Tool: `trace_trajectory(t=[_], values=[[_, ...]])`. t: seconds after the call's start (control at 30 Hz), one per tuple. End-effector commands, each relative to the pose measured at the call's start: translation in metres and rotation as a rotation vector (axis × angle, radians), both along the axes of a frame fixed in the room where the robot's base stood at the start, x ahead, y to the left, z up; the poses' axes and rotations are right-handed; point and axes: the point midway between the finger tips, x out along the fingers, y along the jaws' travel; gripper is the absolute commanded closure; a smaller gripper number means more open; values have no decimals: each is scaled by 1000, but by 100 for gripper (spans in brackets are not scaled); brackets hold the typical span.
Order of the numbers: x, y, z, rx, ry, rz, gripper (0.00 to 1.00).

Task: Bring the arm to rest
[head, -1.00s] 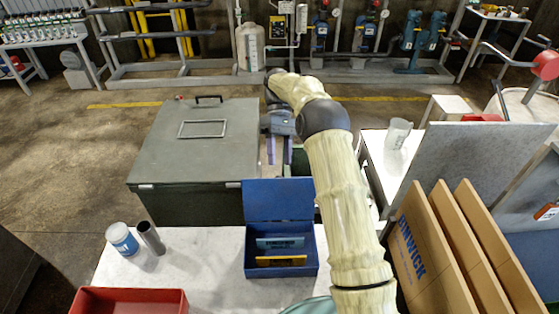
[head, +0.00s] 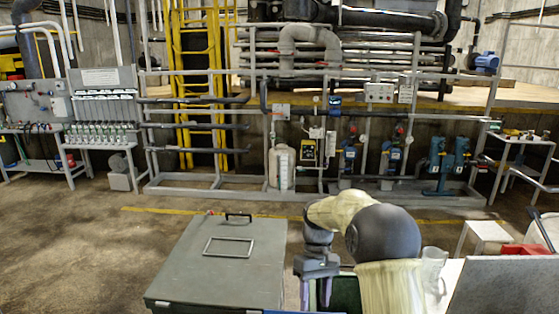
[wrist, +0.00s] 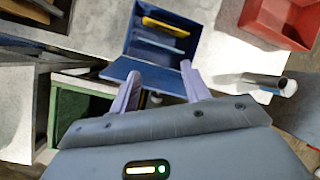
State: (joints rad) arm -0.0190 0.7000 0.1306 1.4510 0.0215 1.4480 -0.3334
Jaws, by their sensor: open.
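My arm is bent, with its cream-sleeved links at the lower middle of the head view. My gripper (head: 318,292) points down beside the right side of the grey lidded box (head: 215,265); its fingertips are cut off by the lower edge there. In the wrist view my gripper (wrist: 158,75) shows two lilac fingers spread apart with nothing between them. Beyond the fingers lies the open blue box (wrist: 165,38), holding a yellow item and a blue-grey one. The fingers appear apart from the box.
A red tray (wrist: 283,22) and a grey cylinder (wrist: 262,84) lie on the white table. A green-lined open bin (wrist: 75,118) is at left in the wrist view. A clear jug (head: 433,268) stands right of my arm. Open floor (head: 80,250) spreads left of the grey box.

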Motion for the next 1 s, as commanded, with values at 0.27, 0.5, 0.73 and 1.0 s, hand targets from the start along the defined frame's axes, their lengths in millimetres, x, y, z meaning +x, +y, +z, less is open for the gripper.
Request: trace_trajectory(t=[0.27,0.5,0.73,1.0], values=[[-40,-17,4,-61,-192,-122,53],[-82,-35,4,-93,-356,-235,53],[-128,-51,2,-107,-512,-352,53],[-174,-63,-2,-101,-656,-464,53]])
